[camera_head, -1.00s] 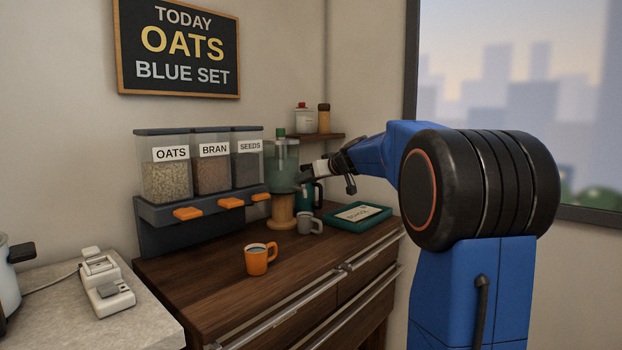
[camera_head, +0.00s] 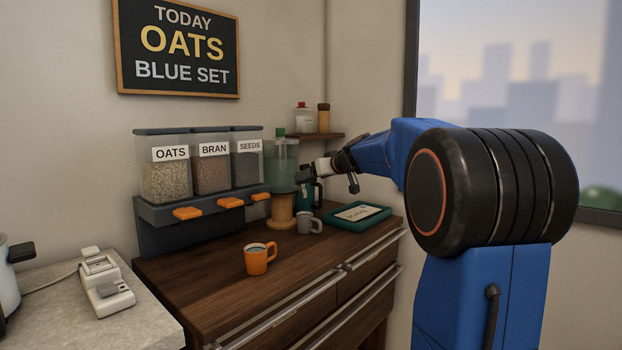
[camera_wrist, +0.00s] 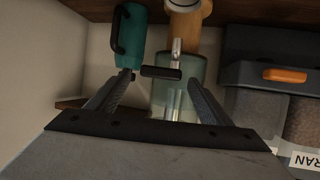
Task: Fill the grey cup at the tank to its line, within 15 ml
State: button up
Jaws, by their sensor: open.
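The grey cup (camera_head: 308,223) stands upright on the wooden counter, right of the tank's wooden stand. The tank (camera_head: 284,160) is greenish and see-through with a green cap; it also shows inverted in the wrist view (camera_wrist: 190,68). A metal tap (camera_wrist: 176,52) and a dark bar, apparently its lever (camera_wrist: 162,72), show at the tank's front. My gripper (camera_head: 307,176) is beside the tank, above the cup. In the wrist view its open fingers (camera_wrist: 159,82) lie either side of the dark bar; contact cannot be told. The cup's fill line and contents are not discernible.
A teal jug (camera_head: 317,190) stands close behind the cup. A teal tray (camera_head: 357,216) lies to the right, an orange mug (camera_head: 260,259) in front. The cereal dispenser (camera_head: 200,205) is left of the tank.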

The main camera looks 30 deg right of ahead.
jog(key=v, duration=1.5)
jog(key=shift+s, duration=0.3)
jog(key=shift+a, duration=0.1)
dwell(3.8)
jog(key=m+t, duration=0.5)
jog(key=m, duration=3.1)
send_near(308, 182)
jog(key=w, duration=0.6)
jog(key=w+r, duration=0.1)
jog(key=w, duration=0.2)
